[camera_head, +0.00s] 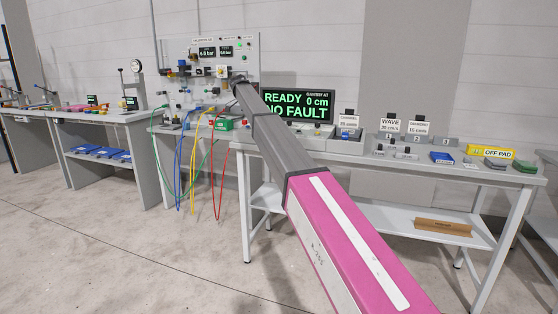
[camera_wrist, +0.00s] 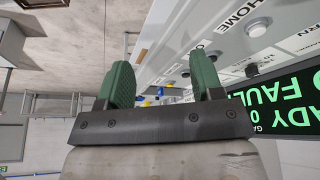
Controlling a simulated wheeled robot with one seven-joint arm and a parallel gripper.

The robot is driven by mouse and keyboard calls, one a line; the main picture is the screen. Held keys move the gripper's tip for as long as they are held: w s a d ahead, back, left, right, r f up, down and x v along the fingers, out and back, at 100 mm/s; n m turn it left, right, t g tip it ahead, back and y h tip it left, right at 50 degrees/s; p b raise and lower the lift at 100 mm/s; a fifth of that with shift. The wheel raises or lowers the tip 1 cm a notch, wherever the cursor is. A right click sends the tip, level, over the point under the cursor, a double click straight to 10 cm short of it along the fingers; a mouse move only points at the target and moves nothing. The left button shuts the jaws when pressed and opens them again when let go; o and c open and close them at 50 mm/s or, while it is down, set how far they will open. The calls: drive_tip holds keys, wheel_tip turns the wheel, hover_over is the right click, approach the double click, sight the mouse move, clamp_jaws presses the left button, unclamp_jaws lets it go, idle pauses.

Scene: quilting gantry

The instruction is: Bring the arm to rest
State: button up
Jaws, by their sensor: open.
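My arm reaches from the bottom of the head view up and left. Its pink link is nearest, then grey links. My gripper (camera_head: 238,79) is at the far end, small, in front of the wall control panel (camera_head: 178,52). In the wrist view my gripper (camera_wrist: 163,80) shows two green fingers standing well apart with nothing between them. A white panel edge with labels, one reading HOME (camera_wrist: 245,18), lies beyond the fingers to the right. In the head view I cannot tell whether the fingertips touch anything.
A green-lit display (camera_head: 297,104) reads READY 0 cm, NO FAULT. A grey table (camera_head: 350,157) carries label cards, small blocks and a yellow OFF PAD box (camera_head: 490,153). Coloured hoses (camera_head: 178,170) hang left of it. The left floor is clear.

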drive_tip(key=s+d+f+n+y, duration=0.1)
drive_tip(key=s+d+f+n, duration=0.1)
drive_tip(key=s+d+f, duration=0.6)
drive_tip(key=s+d+f+n, duration=0.3)
drive_tip(key=s+d+f, duration=0.15)
drive_tip(key=f, duration=0.75)
drive_tip(key=s+d+f+n+y, duration=0.1)
drive_tip(key=s+d+f+n, duration=0.1)
drive_tip(key=s+d+f, duration=0.6)
drive_tip(key=s+d+f+n, duration=0.2)
drive_tip(key=s+f, duration=0.4)
drive_tip(key=s, duration=0.4)
drive_tip(key=s+d+f+n+y, duration=0.1)
drive_tip(key=s+d+f+n, duration=0.2)
drive_tip(key=s, duration=0.7)
drive_tip(key=s+d+f+n+y, duration=0.1)
drive_tip(key=s+d+f+n, duration=0.2)
drive_tip(key=s+d+f, duration=0.3)
drive_tip(key=s+f, duration=0.4)
drive_tip(key=s, duration=0.1)
drive_tip(key=shift+f+g, duration=0.3)
drive_tip(key=shift+f, duration=0.05)
